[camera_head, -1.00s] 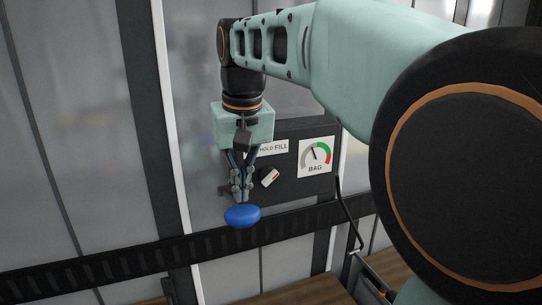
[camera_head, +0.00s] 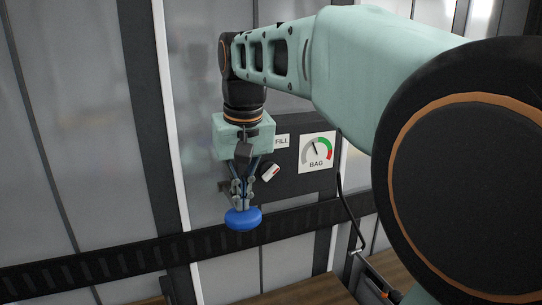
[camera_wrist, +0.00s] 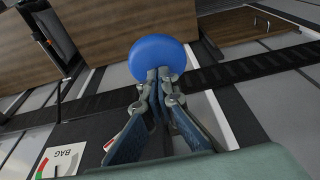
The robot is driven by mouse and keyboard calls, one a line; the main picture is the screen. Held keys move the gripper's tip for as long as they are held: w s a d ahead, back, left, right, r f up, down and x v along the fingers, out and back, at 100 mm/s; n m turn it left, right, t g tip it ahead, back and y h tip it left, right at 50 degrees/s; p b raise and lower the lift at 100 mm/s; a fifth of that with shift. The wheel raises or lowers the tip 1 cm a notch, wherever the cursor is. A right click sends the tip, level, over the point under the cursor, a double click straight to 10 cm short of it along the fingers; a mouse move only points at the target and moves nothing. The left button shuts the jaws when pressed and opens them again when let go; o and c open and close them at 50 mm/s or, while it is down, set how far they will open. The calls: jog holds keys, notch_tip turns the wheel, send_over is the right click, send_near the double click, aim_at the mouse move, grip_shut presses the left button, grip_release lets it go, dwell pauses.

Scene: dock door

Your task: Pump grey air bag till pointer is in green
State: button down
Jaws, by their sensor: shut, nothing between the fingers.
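My gripper (camera_head: 240,207) points down with its fingers shut and empty. Its tips are at the top of a blue rounded knob (camera_head: 242,219) and appear to touch it. In the wrist view the shut fingertips (camera_wrist: 162,75) overlap the blue knob (camera_wrist: 156,57). The BAG gauge (camera_head: 317,152) is on the dark panel to the right. Its pointer leans slightly left of upright, in the grey part of the arc, left of the green. A white selector with a red mark (camera_head: 270,172) sits under the FILL label. I cannot make out the grey air bag.
The dark panel (camera_head: 300,186) is close behind my gripper. A black slotted rail (camera_head: 110,262) crosses below. A black cable (camera_head: 345,205) hangs at the panel's right. Brown wooden surfaces (camera_head: 305,290) lie lower down.

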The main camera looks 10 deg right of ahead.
aim_at(242, 214)
jog(key=shift+f+b, duration=1.25)
jog(key=shift+f, duration=0.7)
notch_tip(242, 214, up, 8)
jog(key=p, duration=0.7)
jog(key=shift+f, duration=0.1)
jog(key=shift+r+p, duration=0.55)
jog(key=shift+r, duration=1.95)
jog(key=shift+d, duration=0.1)
